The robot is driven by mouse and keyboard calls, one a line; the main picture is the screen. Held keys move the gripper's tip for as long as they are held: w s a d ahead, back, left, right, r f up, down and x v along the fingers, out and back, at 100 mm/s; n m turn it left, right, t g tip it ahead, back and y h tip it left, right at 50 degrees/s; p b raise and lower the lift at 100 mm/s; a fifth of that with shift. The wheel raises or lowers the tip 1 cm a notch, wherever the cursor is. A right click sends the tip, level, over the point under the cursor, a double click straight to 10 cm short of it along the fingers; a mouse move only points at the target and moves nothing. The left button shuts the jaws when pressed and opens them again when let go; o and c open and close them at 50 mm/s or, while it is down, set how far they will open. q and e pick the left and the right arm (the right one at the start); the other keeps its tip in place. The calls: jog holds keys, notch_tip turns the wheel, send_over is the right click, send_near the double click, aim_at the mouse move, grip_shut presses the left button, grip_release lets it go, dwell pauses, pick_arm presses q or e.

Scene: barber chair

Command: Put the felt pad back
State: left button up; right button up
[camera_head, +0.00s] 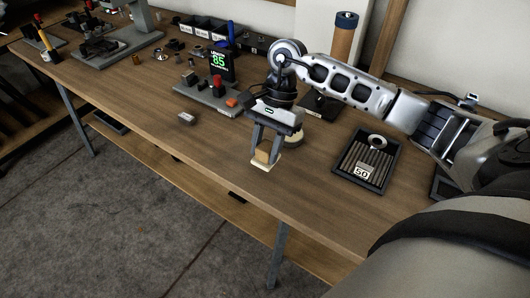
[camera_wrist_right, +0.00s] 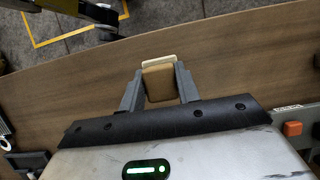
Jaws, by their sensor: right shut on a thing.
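My right gripper (camera_head: 266,152) is over the front part of the wooden bench (camera_head: 150,120), pointing down. It is shut on a small tan block with a cream layer at its far end, which looks like the felt pad (camera_head: 262,166). In the right wrist view the pad (camera_wrist_right: 159,82) sits between the two grey fingers (camera_wrist_right: 157,88). I cannot tell whether the pad touches the bench. My left gripper is not in view.
A dark tray (camera_head: 341,168) marked 50 lies right of the gripper. A pale round disc (camera_head: 291,137) is partly hidden behind the gripper. A grey fixture (camera_head: 205,96) with a display (camera_head: 218,66) stands behind left. A small block (camera_head: 186,118) lies left; bare wood surrounds it.

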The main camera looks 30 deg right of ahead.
jog(key=shift+w+f, duration=0.25)
notch_tip(320, 180, down, 3)
jog(key=shift+w+d+p, duration=0.15)
jog(key=shift+p, duration=0.4)
jog(key=shift+f, duration=0.25)
jog(key=shift+f+b, duration=0.25)
jog(key=shift+b, duration=0.05)
jog(key=o, duration=0.8)
jog(key=shift+o, duration=0.7)
jog(key=shift+r+p, duration=0.4)
jog(key=shift+p, duration=0.05)
jog(key=b+v, duration=0.2)
jog(key=v, duration=0.4)
jog(key=shift+w+d, duration=0.2)
send_near(268, 142)
jog(key=shift+w+f, duration=0.2)
jog(key=shift+f, duration=1)
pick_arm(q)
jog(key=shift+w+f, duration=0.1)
